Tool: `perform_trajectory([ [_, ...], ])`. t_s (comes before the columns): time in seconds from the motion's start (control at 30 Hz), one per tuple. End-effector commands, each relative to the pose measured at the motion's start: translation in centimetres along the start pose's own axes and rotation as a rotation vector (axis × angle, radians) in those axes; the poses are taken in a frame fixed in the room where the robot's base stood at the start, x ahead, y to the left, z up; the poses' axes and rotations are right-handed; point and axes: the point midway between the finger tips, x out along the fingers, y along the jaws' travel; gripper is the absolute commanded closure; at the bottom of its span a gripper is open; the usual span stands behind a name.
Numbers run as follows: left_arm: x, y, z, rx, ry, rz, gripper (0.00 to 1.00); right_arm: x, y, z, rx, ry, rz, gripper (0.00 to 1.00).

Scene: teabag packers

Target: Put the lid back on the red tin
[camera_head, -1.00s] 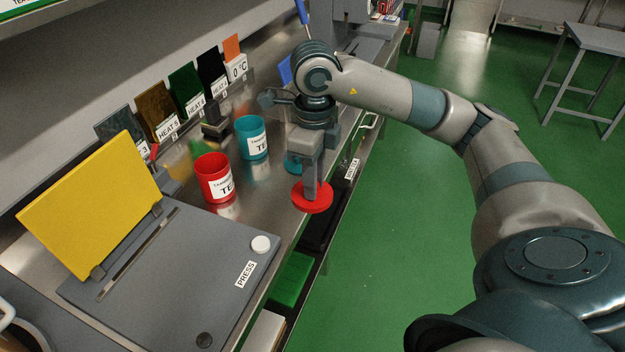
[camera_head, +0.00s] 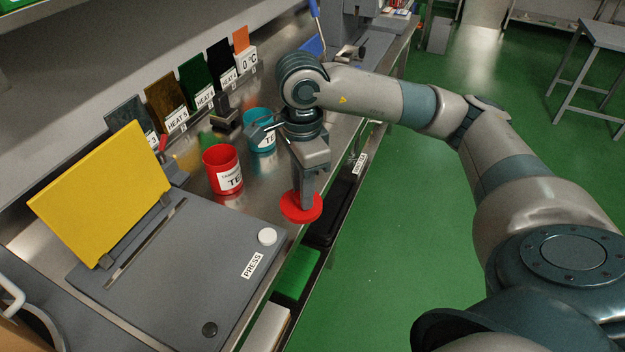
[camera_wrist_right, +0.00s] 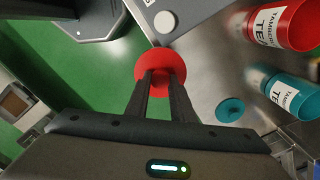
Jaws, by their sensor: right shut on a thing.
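The red tin (camera_head: 222,169) stands upright and open-topped on the steel bench, with a white label on its side. It also shows at the upper right of the right wrist view (camera_wrist_right: 290,22). My right gripper (camera_head: 304,203) points down and is shut on the red lid (camera_head: 293,211), a round disc held near the bench's front edge, to the right of the tin and apart from it. In the right wrist view the lid (camera_wrist_right: 160,62) sits at the fingertips. My left gripper is not in view.
A teal tin (camera_head: 257,120) stands behind the red tin, partly hidden by my right gripper. Its teal lid (camera_wrist_right: 230,109) lies on the bench in the wrist view. A grey press (camera_head: 180,270) with a yellow panel (camera_head: 100,195) is at the front left. Several coloured cards line the back.

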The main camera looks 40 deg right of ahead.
Motion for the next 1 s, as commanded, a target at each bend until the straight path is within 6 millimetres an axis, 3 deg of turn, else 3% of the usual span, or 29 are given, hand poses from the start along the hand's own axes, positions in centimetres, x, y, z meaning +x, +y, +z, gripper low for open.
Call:
perform_trajectory([
  [0.7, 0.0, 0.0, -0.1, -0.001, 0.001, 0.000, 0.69, 2.2, 2.2, 5.6, -1.185, 0.001, 0.001, 1.00],
  [1.0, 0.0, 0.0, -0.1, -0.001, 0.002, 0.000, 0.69, 3.0, 3.1, 7.2, -1.611, 0.005, 0.005, 1.00],
])
